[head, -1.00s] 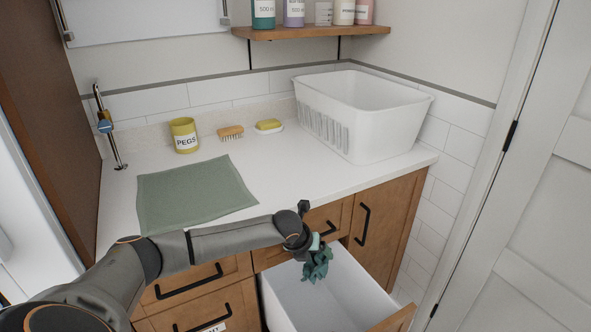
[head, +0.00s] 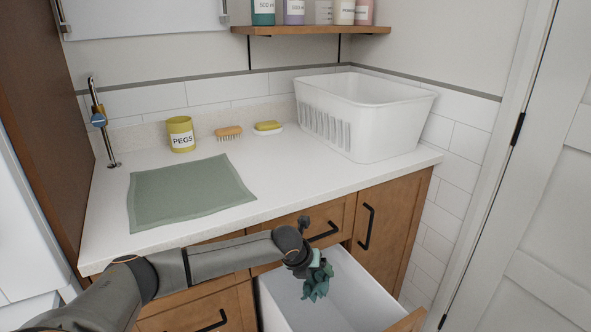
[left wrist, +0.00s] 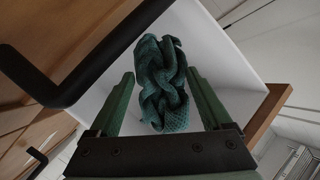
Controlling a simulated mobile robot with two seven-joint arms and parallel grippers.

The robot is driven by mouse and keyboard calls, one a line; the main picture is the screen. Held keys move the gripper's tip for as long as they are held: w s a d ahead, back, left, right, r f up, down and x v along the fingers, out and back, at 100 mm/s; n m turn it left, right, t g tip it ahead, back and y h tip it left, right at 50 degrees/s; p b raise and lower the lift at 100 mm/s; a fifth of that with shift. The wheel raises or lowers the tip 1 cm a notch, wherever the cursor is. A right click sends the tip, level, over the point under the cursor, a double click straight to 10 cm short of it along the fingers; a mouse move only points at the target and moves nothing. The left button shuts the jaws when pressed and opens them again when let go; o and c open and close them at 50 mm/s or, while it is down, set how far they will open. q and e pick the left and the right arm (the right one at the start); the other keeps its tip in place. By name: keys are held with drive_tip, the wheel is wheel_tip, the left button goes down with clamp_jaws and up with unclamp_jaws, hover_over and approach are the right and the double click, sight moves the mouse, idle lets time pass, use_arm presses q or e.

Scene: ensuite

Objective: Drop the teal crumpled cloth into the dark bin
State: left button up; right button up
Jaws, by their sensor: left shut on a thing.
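The teal crumpled cloth (head: 316,286) hangs from my left gripper (head: 312,266) over the open pull-out drawer. In the left wrist view the cloth (left wrist: 162,90) sits between the two green fingers, and the gripper (left wrist: 161,76) is shut on it. I see no dark bin. My right gripper is out of view.
The drawer's wooden front (head: 408,321) stands out from the cabinet, and black handles (head: 366,227) project nearby. The white counter (head: 285,170) above holds a green mat (head: 190,190), a yellow pegs pot (head: 181,135), a brush, soap and a white basket (head: 372,138).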

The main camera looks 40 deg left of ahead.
use_arm(q)
drive_tip(key=o, duration=1.1)
drive_tip(key=shift+s+r, duration=0.15)
drive_tip(key=shift+r, duration=0.15)
drive_tip(key=p+v, duration=0.3)
drive_tip(key=v, duration=0.9)
drive_tip(key=shift+f, duration=0.15)
